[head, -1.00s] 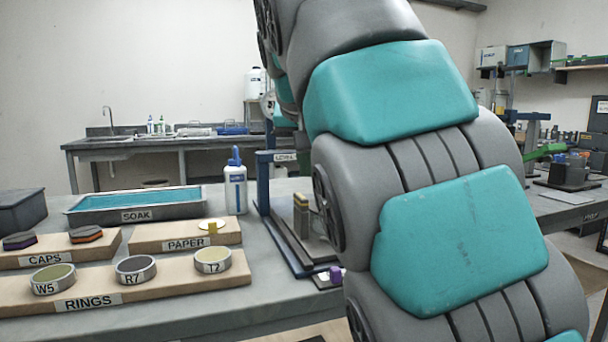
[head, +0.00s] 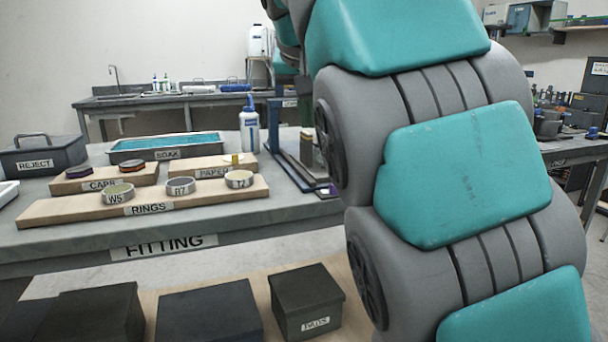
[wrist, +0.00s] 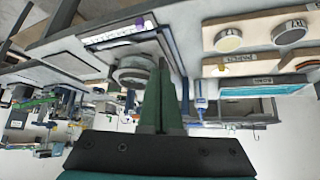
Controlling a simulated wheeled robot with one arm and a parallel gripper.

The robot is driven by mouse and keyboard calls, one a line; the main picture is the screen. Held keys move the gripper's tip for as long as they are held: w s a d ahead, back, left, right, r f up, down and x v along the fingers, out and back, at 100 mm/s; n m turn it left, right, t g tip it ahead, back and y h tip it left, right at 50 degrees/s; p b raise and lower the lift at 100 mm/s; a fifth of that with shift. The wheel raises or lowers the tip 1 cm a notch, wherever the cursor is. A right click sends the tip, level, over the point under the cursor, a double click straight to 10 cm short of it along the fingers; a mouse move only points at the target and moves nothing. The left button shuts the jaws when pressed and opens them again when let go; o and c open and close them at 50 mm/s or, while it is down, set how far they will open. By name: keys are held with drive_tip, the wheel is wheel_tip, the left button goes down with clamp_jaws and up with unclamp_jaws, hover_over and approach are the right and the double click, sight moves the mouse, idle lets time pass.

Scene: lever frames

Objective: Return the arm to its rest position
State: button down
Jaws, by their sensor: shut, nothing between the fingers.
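My gripper (wrist: 162,80) shows in the wrist view as two dark green fingers closed together with nothing between them. It is hidden in the head view. There my teal and grey arm (head: 455,185) rises large across the right half, and its end is not visible. In the wrist view the bench appears upside down, with the fingers in front of a lever press (wrist: 140,72). I cannot tell whether the fingers touch anything.
The fitting bench carries a rings board (head: 145,205), a caps board (head: 105,178), a paper board (head: 200,164), a soak tray (head: 130,154), a reject box (head: 42,156) and a white bottle (head: 249,125). Dark boxes (head: 305,300) stand below. A sink counter (head: 140,102) runs behind.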

drive_tip(key=s+d+f+g, duration=0.2)
drive_tip(key=s+d+f, duration=0.2)
drive_tip(key=f, duration=0.3)
drive_tip(key=s+d+f+g, duration=0.1)
drive_tip(key=s+d+f, duration=0.3)
drive_tip(key=f, duration=0.3)
drive_tip(key=s+d+f+g, duration=0.2)
drive_tip(key=s+d+f, duration=0.25)
drive_tip(key=f, duration=0.25)
drive_tip(key=s+d+f+g, duration=0.2)
drive_tip(key=s+f+g, duration=0.2)
drive_tip(key=s+f, duration=1.6)
drive_tip(key=shift+s+f+n+g+y, duration=0.3)
drive_tip(key=shift+s+f+n, duration=0.1)
drive_tip(key=shift+s, duration=0.25)
drive_tip(key=c, duration=1.6)
unclamp_jaws()
drive_tip(key=shift+r, duration=0.1)
